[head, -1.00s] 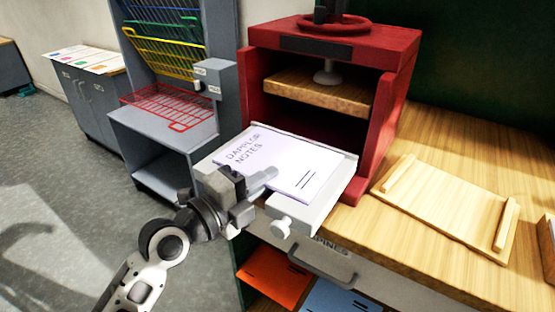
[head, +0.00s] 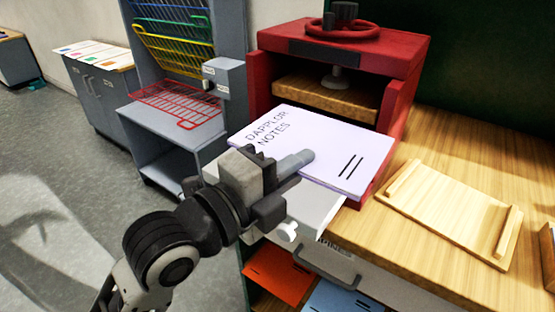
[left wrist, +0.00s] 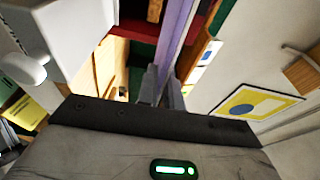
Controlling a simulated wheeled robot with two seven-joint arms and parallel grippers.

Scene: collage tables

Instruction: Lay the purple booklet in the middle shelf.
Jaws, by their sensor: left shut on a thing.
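The booklet (head: 325,140) is pale purple, with "DAPPLOR NOTES" and two dark lines on its cover. My left gripper (head: 298,162) is shut on its near edge and holds it roughly flat above the white tray. In the left wrist view the booklet (left wrist: 177,35) shows edge-on as a purple strip between the fingers (left wrist: 160,88). Below the bench, an orange booklet (head: 278,274) and a blue booklet (head: 340,298) lie in open shelf space. I cannot tell which level is the middle shelf. My right gripper is not in view.
The white tray (head: 318,208) with a knob (head: 288,231) juts out in front of the red press (head: 345,50). A drawer handle (head: 325,268) sticks out below it. A wooden board (head: 448,210) lies on the bench at right. A grey rack (head: 180,110) stands at left.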

